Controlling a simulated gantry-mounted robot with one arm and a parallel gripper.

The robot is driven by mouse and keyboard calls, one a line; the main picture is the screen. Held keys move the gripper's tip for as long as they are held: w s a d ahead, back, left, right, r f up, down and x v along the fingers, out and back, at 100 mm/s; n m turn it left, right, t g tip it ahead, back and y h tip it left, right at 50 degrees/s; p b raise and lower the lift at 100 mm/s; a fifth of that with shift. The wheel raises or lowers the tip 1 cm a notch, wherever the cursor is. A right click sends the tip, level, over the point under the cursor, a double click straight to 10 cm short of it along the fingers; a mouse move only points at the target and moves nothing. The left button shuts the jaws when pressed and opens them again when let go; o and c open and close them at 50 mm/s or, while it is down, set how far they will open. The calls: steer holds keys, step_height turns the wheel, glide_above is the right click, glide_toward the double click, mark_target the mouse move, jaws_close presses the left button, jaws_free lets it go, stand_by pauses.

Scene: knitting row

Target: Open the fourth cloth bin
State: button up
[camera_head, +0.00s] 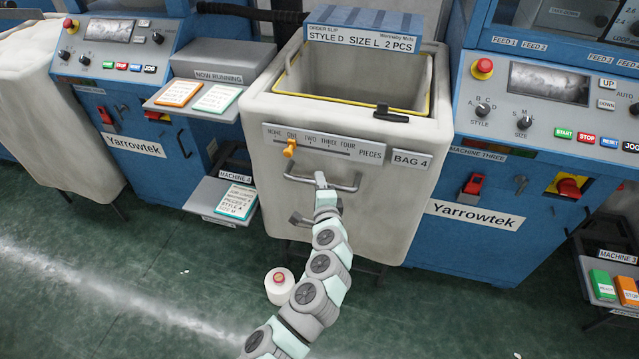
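The cloth bin labelled BAG 4 (340,215) stands in the middle of the view, a pale grey tub with a yellow inner rim. Its top is uncovered and I can see into its grey inside; no cloth shows there. A grey bar handle (296,179) runs across its front below a pieces scale. An orange slider (290,148) on the scale sits at ONE. A black lever (392,113) lies at the bin's front right rim. My gripper (321,180) is at the middle of the bar handle; its fingers are too small to tell whether they grip it.
Blue knitting machines stand left (160,155) and right (510,240) of the bin. Shelves with cards (225,205) jut out at left. A white cone (280,287) stands on the green floor (150,300) beside my arm. The floor in front is mostly clear.

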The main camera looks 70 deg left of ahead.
jaws_close()
stand_by(1.0)
